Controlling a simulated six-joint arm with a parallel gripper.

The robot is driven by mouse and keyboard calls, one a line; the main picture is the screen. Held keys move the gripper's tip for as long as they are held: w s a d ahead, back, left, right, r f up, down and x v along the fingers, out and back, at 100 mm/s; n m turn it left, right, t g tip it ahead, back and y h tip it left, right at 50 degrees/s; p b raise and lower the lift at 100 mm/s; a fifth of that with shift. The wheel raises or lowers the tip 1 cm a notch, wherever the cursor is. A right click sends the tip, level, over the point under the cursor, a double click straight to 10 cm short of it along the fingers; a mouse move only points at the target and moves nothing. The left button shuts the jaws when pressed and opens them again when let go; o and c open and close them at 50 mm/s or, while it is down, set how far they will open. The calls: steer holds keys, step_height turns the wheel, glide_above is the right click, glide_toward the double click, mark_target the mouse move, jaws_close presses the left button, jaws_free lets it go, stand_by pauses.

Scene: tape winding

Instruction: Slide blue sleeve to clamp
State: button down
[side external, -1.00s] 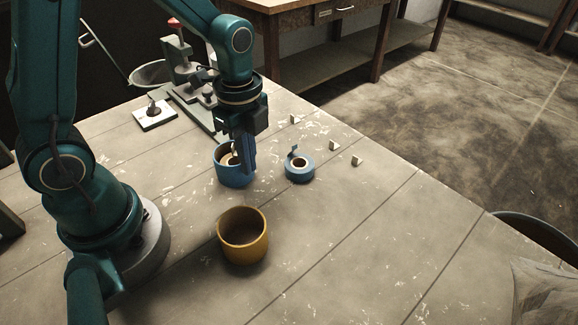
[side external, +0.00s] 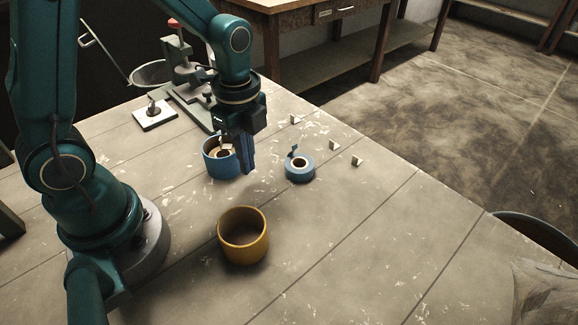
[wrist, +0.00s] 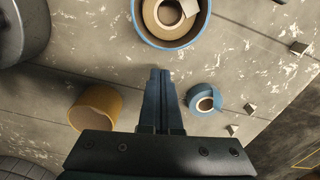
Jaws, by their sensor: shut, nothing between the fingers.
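The blue sleeve (side external: 221,172) stands upright on the table, with a tan roll and a pale piece inside it; it also shows at the top of the wrist view (wrist: 147,36). My gripper (side external: 247,170) is shut and empty, pointing down just right of the sleeve in the side view and hiding part of its right side. In the wrist view my fingertips (wrist: 160,72) sit below the sleeve's near rim; I cannot tell if they touch it. A grey clamp-like fixture (side external: 183,68) with a red knob stands behind the sleeve at the table's back.
A blue tape roll (side external: 299,170) lies right of my gripper. An open yellow ring (side external: 243,250) stands in front. Small pale blocks (side external: 334,145) lie near the right table edge. A white plate with a metal knob (side external: 154,115) lies back left. The front right table is clear.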

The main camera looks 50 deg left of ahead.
step_height(320, 180, up, 10)
steer(key=d, duration=0.1)
steer(key=s+r+n+t, duration=0.2)
steer(key=s+n+t, duration=0.3)
steer(key=n, duration=1)
steer(key=s, duration=0.2)
steer(key=shift+s+d+n+t, duration=0.3)
steer(key=shift+s+d+n, duration=0.1)
steer(key=shift+r, duration=0.1)
